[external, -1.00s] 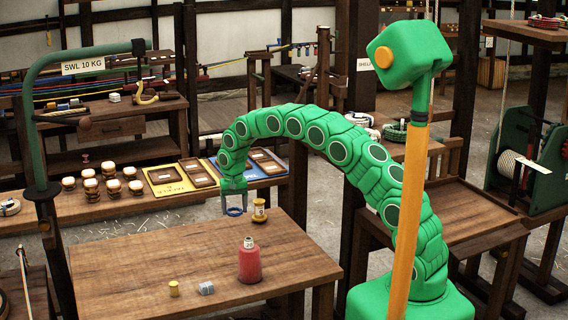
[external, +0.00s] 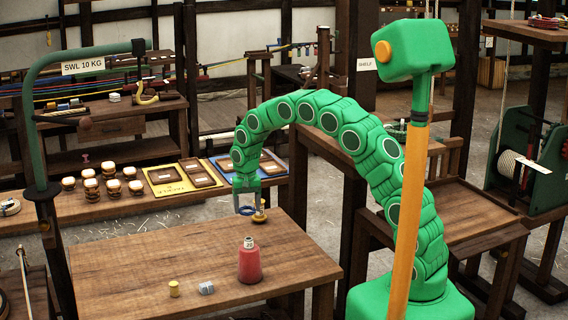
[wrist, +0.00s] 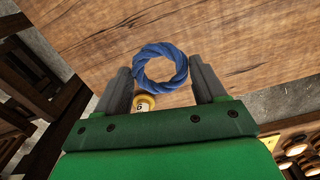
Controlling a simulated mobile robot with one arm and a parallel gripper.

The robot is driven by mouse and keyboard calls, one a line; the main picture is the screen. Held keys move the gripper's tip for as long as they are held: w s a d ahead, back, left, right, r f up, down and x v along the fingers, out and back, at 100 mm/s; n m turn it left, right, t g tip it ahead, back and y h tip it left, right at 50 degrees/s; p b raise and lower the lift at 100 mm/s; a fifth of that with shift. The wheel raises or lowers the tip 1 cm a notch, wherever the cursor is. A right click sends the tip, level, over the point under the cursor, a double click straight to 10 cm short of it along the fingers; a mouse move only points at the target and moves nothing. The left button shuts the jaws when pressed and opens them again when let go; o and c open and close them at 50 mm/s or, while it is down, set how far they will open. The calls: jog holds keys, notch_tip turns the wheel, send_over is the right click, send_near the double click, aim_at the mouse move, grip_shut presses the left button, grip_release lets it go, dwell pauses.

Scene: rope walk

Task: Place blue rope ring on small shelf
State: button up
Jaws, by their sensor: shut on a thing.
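The blue rope ring (external: 246,210) is held in my gripper (external: 246,206) above the far edge of the wooden table. In the wrist view the ring (wrist: 160,48) sits between the two grey fingers of my gripper (wrist: 163,72), which are shut on its sides. Its middle is open and I see wood through it. A white sign reading SHELF (external: 367,64) hangs on a dark post at the back, behind my arm. I cannot tell which surface there is the small shelf; my arm covers part of that area.
On the wooden table (external: 150,262) stand a red bottle (external: 250,264), a small yellow spool (external: 174,289), a grey-blue piece (external: 206,288) and a labelled brass-yellow object (external: 260,216) close beside my gripper. A green hoist frame (external: 30,110) stands left.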

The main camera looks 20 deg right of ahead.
jog(key=shift+w, duration=0.1)
jog(key=shift+w+a+f, duration=0.7)
jog(key=shift+w+f, duration=0.35)
jog(key=shift+w, duration=0.55)
jog(key=shift+w+a+f, duration=0.7)
jog(key=shift+w+f, duration=0.35)
jog(key=shift+w, duration=0.55)
jog(key=shift+w+a+f, duration=0.7)
jog(key=shift+w+f, duration=0.35)
jog(key=shift+w, duration=0.55)
jog(key=shift+w+a+f, duration=0.2)
jog(key=shift+w+f, duration=0.1)
jog(key=shift+w, duration=0.05)
jog(key=shift+s+r, duration=0.1)
